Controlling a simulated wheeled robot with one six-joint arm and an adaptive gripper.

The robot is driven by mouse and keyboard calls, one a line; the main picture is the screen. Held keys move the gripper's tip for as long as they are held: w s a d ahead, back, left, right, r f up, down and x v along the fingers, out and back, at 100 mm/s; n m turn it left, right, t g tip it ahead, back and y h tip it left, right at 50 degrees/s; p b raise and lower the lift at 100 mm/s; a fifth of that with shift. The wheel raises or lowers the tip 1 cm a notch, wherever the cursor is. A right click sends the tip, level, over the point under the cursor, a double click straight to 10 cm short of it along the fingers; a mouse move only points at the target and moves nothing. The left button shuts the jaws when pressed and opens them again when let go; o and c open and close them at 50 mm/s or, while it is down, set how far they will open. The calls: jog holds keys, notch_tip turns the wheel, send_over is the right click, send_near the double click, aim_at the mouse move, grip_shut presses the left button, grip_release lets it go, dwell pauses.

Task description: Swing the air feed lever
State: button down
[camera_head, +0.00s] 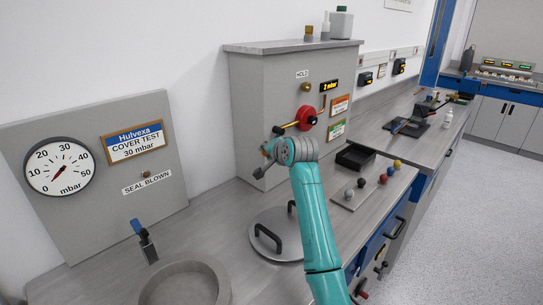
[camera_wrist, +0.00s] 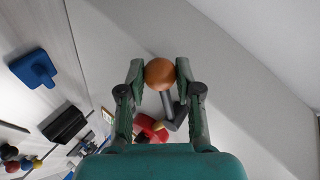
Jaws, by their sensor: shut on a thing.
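In the wrist view, an orange ball knob (camera_wrist: 160,74) sits between the fingertips of my gripper (camera_wrist: 160,76), which is shut on it. A grey stem (camera_wrist: 168,106) runs from the knob, with a bent grey piece beside it. In the head view, my gripper (camera_head: 266,160) is in front of the grey cabinet (camera_head: 262,105), below a red round part (camera_head: 307,118) with a yellow bar. The knob cannot be made out there. The red part also shows beyond the stem in the wrist view (camera_wrist: 150,130).
A dial gauge (camera_head: 60,166) on the left panel has its needle near the low end. The cabinet display (camera_head: 329,86) reads 2 mbar. A round handled lid (camera_head: 277,240), a blue-handled lever (camera_head: 138,228), a black tray (camera_head: 355,157) and several ball knobs (camera_head: 384,179) occupy the bench.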

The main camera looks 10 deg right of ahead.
jog(key=shift+s+a+r+m+g+y, duration=0.1)
jog(key=shift+a+r+m+g+y, duration=0.05)
jog(key=shift+r+m+g+y, duration=0.65)
jog(key=shift+s+a+r+m+g+y, duration=0.15)
jog(key=shift+r+m+g+y, duration=0.35)
jog(key=shift+r, duration=0.5)
jog(key=shift+s+a+r+m+g+y, duration=0.15)
jog(key=shift+r+m+g+y, duration=0.3)
jog(key=shift+r+m, duration=0.4)
jog(key=shift+r, duration=0.1)
jog(key=c, duration=1.1)
grip_release()
jog(key=shift+w, duration=0.1)
jog(key=shift+o, duration=0.2)
jog(key=v, duration=1.2)
jog(key=shift+d, duration=0.1)
